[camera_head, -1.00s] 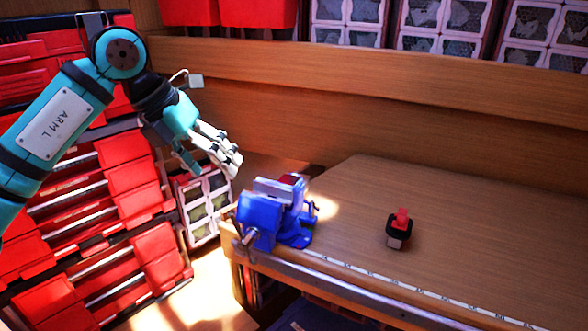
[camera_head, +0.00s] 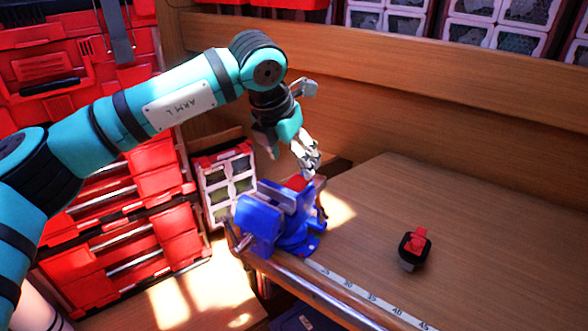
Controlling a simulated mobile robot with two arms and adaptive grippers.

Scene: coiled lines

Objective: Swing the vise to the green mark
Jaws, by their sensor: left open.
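The blue vise (camera_head: 272,222) is mounted at the near left corner of the wooden workbench (camera_head: 470,235). A small red part (camera_head: 296,183) shows at its far top side. My left gripper (camera_head: 309,168) is open, fingers pointing down, just above and behind the vise's far end. I cannot tell whether the fingertips touch the vise. I cannot make out a green mark; it may be hidden behind the vise. My right gripper is not in view.
A black block with a red top (camera_head: 414,248) sits on the bench to the right. A ruler strip (camera_head: 370,297) runs along the front edge. A wooden back wall (camera_head: 400,100) bounds the bench; red bins (camera_head: 150,215) stand left. The bench middle is clear.

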